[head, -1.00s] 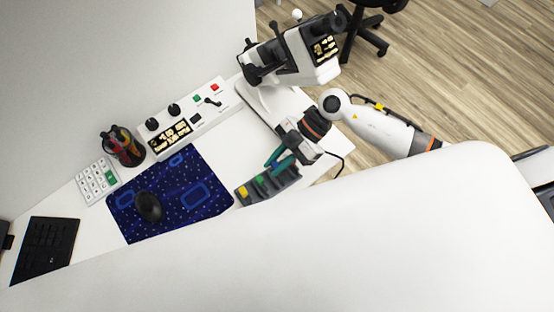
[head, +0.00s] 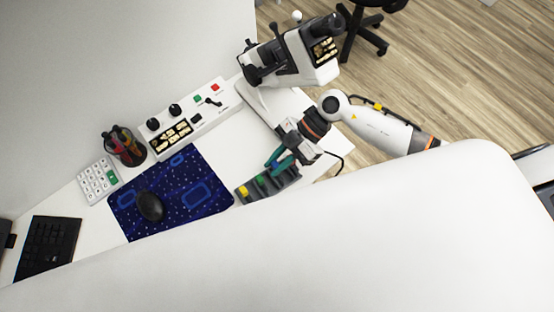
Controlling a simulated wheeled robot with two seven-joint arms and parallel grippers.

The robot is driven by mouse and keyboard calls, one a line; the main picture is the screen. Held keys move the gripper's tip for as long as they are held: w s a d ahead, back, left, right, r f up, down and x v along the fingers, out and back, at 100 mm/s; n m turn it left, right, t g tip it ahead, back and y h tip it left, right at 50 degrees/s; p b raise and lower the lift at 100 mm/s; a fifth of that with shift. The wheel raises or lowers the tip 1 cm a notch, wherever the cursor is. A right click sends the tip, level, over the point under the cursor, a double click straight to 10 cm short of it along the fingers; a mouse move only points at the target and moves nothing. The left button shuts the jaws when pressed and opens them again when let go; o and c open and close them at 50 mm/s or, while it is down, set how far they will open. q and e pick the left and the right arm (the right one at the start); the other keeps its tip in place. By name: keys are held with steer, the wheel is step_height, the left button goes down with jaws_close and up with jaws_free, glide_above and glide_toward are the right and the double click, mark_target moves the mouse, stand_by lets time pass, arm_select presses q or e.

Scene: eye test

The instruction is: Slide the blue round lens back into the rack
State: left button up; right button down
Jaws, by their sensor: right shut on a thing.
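The rack (head: 267,187) is a dark grey slotted holder on the white table, with yellow and green pieces standing in it. My right gripper (head: 277,161) comes in from the right, its teal fingers pointing down at the right part of the rack. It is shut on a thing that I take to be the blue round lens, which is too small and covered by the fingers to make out. I cannot tell whether the lens touches the rack. My left gripper is not in view.
A white eye-test device (head: 290,60) stands behind my right gripper. A control box (head: 182,122), a pen holder (head: 125,146), a keypad (head: 98,180), a blue mat (head: 172,197) with a black mouse (head: 149,207), and a black keyboard (head: 47,247) lie to the left.

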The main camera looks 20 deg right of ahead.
steer(key=shift+f, duration=0.65)
stand_by(1.0)
steer(key=shift+f, duration=0.65)
stand_by(0.5)
steer(key=c, duration=1.2)
jaws_free()
steer(key=b+v, duration=0.1)
steer(key=v, duration=1.1)
